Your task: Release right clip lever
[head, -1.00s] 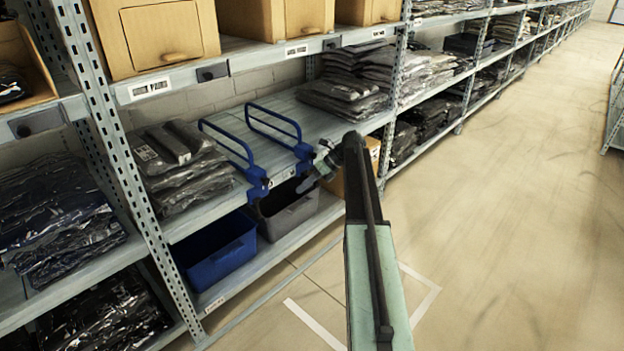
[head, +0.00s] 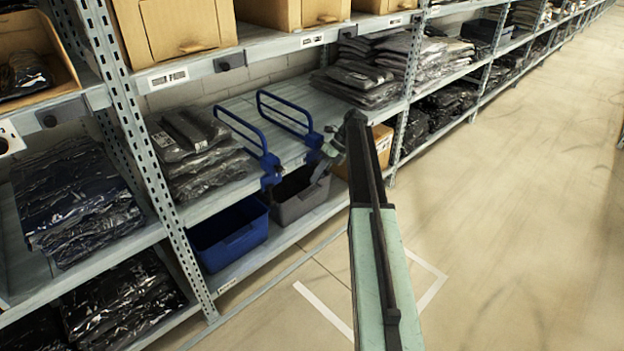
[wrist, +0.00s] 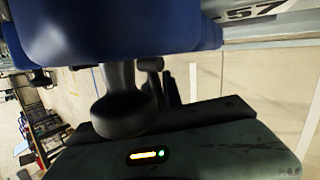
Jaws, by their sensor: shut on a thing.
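Two blue hoop dividers stand on the middle shelf, the left divider (head: 240,130) and the right divider (head: 288,112). Each has a blue clip at the shelf's front edge. The right clip (head: 314,141) has my gripper (head: 324,160) right at it. In the wrist view the blue clip body (wrist: 110,28) fills the top, very close. A dark rounded lever-like part (wrist: 125,108) hangs below it, against my gripper. My gripper is shut on what looks like the right clip lever; the fingertips are mostly hidden.
Below the clips sit a blue bin (head: 230,236) and a grey bin (head: 300,203), with a cardboard box (head: 381,140) to their right. Bagged garments (head: 200,160) lie left of the dividers. A steel upright (head: 410,85) stands to the right. The aisle floor (head: 500,220) is open.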

